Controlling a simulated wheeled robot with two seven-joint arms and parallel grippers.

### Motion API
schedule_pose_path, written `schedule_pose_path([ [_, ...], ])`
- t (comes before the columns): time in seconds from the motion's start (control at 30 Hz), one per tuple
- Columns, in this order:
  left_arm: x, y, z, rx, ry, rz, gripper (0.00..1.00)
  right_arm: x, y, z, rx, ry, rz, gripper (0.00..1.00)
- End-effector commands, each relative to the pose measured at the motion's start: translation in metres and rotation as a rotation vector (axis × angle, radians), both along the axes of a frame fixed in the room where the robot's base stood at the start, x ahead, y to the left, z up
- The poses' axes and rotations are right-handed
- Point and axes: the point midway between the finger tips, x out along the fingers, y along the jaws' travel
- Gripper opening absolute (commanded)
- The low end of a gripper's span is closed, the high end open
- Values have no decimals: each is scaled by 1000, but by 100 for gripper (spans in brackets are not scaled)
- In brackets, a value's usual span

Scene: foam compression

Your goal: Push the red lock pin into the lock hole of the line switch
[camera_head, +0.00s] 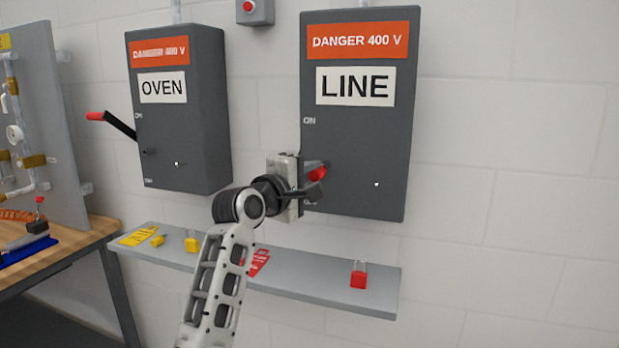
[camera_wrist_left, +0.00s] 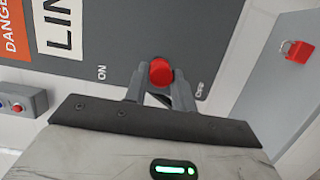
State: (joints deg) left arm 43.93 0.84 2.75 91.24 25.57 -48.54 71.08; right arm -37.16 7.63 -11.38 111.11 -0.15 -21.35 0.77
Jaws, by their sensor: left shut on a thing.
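The line switch is the grey box (camera_head: 357,130) labelled LINE on the wall; it also shows in the left wrist view (camera_wrist_left: 112,60). My left gripper (camera_head: 312,184) is at the box's lower left front. In the left wrist view, its fingers (camera_wrist_left: 160,88) are shut on a red round-ended piece (camera_wrist_left: 161,71), between the ON and OFF marks and nearer OFF. That red piece (camera_head: 317,173) is partly hidden by the gripper in the head view. The lock hole cannot be made out. My right gripper is not in view.
The OVEN box (camera_head: 190,125) with a red-tipped lever (camera_head: 97,116) stands to the left. Below is a grey shelf (camera_head: 325,290) with a red padlock (camera_head: 358,275), red tags (camera_head: 258,262), and a yellow padlock (camera_head: 191,241). The wall right of the LINE box is clear.

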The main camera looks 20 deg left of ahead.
Motion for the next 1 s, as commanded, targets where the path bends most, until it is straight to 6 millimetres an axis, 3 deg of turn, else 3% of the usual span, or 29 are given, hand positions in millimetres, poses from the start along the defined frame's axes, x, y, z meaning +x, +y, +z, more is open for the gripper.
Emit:
schedule_pose_path([
  [1.0, 21, -1, 0, -1, -1, 0, 0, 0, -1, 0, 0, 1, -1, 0],
])
